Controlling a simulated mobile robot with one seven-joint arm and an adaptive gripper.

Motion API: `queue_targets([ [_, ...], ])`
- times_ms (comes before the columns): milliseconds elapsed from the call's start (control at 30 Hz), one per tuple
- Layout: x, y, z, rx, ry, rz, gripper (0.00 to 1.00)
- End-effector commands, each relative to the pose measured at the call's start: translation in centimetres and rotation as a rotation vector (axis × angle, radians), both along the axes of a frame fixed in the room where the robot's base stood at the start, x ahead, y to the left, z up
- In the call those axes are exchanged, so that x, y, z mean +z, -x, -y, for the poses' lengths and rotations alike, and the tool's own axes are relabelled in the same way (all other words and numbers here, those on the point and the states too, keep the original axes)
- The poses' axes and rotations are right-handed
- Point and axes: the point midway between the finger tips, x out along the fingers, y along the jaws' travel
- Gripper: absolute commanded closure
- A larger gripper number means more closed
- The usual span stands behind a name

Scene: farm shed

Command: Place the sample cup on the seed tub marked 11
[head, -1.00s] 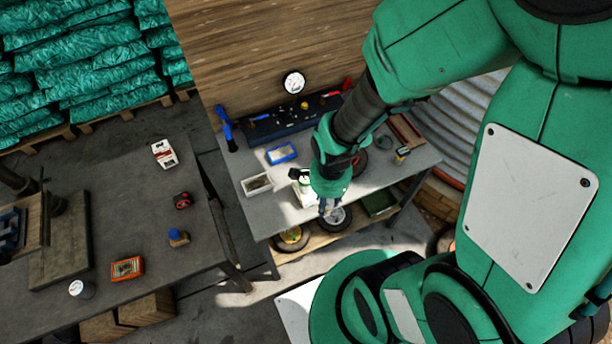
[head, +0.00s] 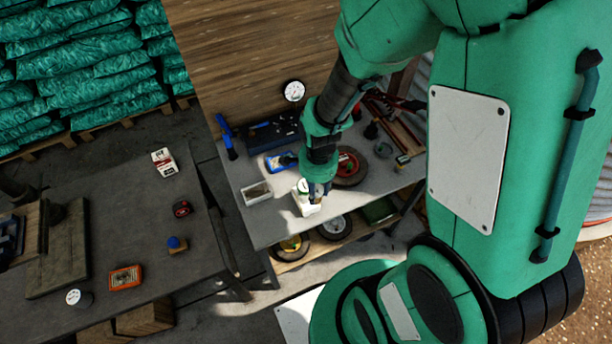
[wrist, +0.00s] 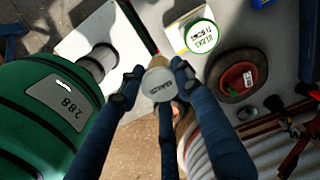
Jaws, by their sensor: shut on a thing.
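My gripper (wrist: 157,74) is shut on the sample cup (wrist: 160,86), a small tan cup with a printed pale round top, seen between the fingers in the wrist view. In the head view, my gripper (head: 319,190) is over the front of the grey bench, and I cannot make out the cup there. The seed tub (wrist: 201,37) has a round green-rimmed lid with green print and what looks like 11. It is beside the cup, up and right in the wrist view. In the head view the white tub (head: 305,208) is partly hidden by my gripper.
The grey bench (head: 262,225) also holds a white tray (head: 257,193), a blue tray (head: 278,164) and a red-hubbed wheel (head: 350,167). That wheel (wrist: 237,76) lies right of the tub. A dark table (head: 110,215) with small items stands left, across a gap.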

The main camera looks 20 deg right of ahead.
Motion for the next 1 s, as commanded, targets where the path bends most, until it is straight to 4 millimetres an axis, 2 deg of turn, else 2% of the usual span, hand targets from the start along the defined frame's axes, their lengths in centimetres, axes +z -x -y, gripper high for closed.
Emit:
queue_targets([
  [300,-0.6,-5.3,0.3,0.000,0.000,0.000,0.93],
  [500,-0.8,-7.7,0.5,0.000,0.000,0.000,0.93],
  [667,-0.8,-8.5,0.5,0.000,0.000,0.001,0.93],
  [1000,-0.9,-8.5,0.5,0.000,0.000,0.000,0.93],
])
